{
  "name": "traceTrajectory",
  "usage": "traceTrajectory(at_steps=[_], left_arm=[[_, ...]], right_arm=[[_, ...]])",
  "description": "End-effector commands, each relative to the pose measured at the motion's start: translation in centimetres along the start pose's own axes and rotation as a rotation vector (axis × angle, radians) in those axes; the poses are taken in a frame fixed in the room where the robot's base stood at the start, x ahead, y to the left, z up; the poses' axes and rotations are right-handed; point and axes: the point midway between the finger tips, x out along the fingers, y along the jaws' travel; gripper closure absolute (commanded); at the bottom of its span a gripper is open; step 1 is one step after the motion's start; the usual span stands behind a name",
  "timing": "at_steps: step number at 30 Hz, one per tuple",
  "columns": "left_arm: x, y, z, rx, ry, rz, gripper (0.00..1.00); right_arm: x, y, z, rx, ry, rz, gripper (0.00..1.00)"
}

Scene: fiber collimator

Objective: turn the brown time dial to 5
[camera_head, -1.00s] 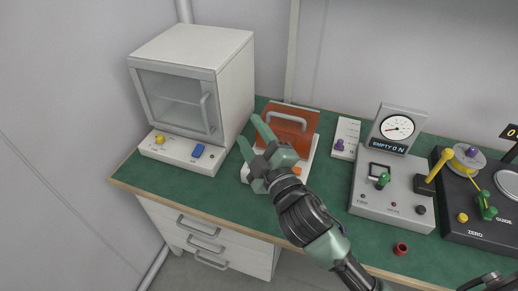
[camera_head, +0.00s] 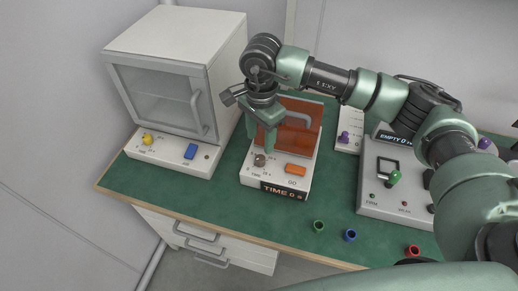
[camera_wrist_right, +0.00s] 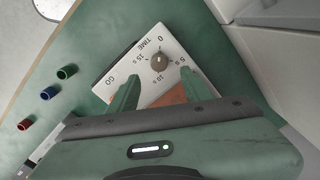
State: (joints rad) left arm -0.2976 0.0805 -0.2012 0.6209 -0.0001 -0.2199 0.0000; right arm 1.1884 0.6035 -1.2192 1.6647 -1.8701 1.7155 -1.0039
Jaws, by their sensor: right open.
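The brown time dial (camera_head: 260,160) is on the front left of a white box (camera_head: 247,178) with an orange-brown cover. The display (camera_head: 284,192) on its front appears to read TIME 0 s. In the right wrist view the dial (camera_wrist_right: 158,62) shows up close, ringed by marks 0, 5 s, 10 s and 15 s; I cannot tell where its pointer stands. My right gripper (camera_head: 262,143) points down just above the dial. It is open, with a finger to either side of the dial in the wrist view (camera_wrist_right: 160,76). It holds nothing. My left gripper is not in view.
An orange GO button (camera_head: 295,170) sits right of the dial, and the cover with its handle (camera_head: 293,119) rises close behind. A white oven (camera_head: 170,80) stands left. Green, blue (camera_head: 350,234) and red (camera_head: 412,250) rings lie near the front edge.

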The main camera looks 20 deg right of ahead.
Motion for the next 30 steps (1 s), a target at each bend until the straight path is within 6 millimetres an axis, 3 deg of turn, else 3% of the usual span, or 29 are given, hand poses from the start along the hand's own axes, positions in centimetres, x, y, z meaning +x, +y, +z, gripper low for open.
traceTrajectory(at_steps=[15, 26, 30], left_arm=[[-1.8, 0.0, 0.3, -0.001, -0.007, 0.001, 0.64], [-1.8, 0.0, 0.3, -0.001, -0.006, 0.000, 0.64], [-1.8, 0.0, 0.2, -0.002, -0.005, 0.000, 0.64]], right_arm=[[6.8, 0.1, -0.1, -0.001, 0.005, 0.006, 0.51], [7.5, 0.1, -0.1, -0.001, 0.006, 0.002, 0.51], [7.5, 0.1, -0.1, -0.001, 0.005, 0.002, 0.90]])
